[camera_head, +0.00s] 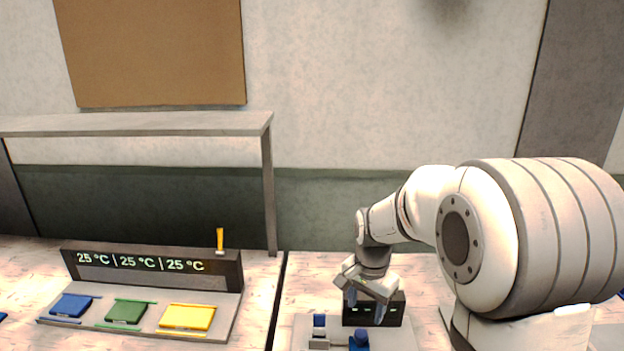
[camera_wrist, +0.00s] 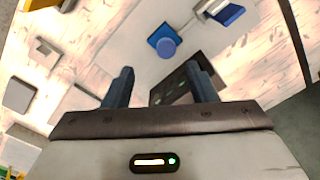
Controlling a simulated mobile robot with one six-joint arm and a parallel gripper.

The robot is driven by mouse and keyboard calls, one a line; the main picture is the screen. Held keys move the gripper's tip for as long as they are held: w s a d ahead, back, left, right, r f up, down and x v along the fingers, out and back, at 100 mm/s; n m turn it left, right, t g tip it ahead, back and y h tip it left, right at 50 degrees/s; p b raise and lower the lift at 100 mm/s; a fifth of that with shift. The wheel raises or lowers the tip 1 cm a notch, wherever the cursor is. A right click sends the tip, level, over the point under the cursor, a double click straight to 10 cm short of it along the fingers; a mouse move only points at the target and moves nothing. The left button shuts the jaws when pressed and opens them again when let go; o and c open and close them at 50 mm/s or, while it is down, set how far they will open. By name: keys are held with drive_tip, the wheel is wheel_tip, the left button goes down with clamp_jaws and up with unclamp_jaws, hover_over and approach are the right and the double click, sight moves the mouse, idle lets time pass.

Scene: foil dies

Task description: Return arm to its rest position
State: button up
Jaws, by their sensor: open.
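My white arm reaches in from the right in the head view, bent with its wrist pointing down. My gripper (camera_head: 368,308) hangs in front of a small dark box with green lights (camera_head: 398,309) and above a pale plate (camera_head: 300,335). In the wrist view my gripper (camera_wrist: 160,85) has its two dark fingers apart, with nothing between them. A blue piece with a round knob (camera_wrist: 164,42) and a second blue-topped piece (camera_wrist: 228,12) lie beyond the fingers.
At left, a display panel (camera_head: 70,262) reads 25 °C three times. Before it lie blue (camera_head: 72,305), green (camera_head: 126,311) and yellow (camera_head: 187,317) pads. A yellow-handled tool (camera_head: 220,240) stands up at the panel. A grey shelf (camera_head: 150,124) spans the back left. Bare tabletop shows behind my gripper.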

drive_tip(key=s+r+n+t, duration=0.1)
drive_tip(key=s+r+n, duration=0.3)
drive_tip(key=s, duration=0.6)
drive_tip(key=s+d+r+n+t, duration=0.1)
drive_tip(key=s+r+n, duration=0.3)
drive_tip(key=s, duration=0.6)
drive_tip(key=shift+d+n+t, duration=0.3)
drive_tip(key=shift+n+t, duration=0.1)
drive_tip(key=shift+t, duration=0.1)
drive_tip(key=shift+c, duration=0.4)
